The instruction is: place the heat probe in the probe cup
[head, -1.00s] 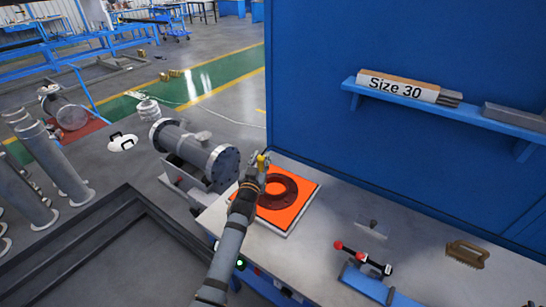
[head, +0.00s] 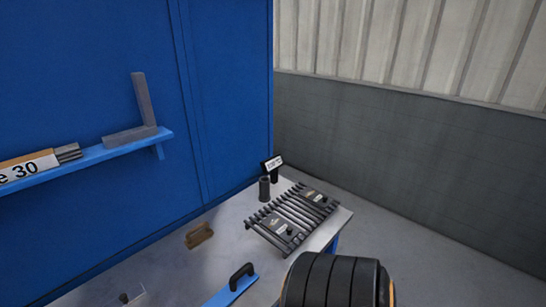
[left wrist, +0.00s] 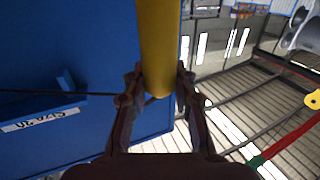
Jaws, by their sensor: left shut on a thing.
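The heat probe shows as a thick yellow cylinder (left wrist: 158,45) in the left wrist view. My left gripper (left wrist: 158,88) is shut on it, one finger on each side; its upper part runs out of the top of the picture. A dark upright cylinder (head: 264,188), which looks like the probe cup, stands on the bench in the head view, beside a small black sign with a white label (head: 273,164). Whether it is empty cannot be seen. Neither gripper shows in the head view.
A rack of dark bars (head: 292,217) lies right of the cup near the bench edge. A brush (head: 199,235) and a blue tool with black handle (head: 238,282) lie on the bench. A blue shelf (head: 110,150) juts from the blue wall panel. Bare bench lies left of the cup.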

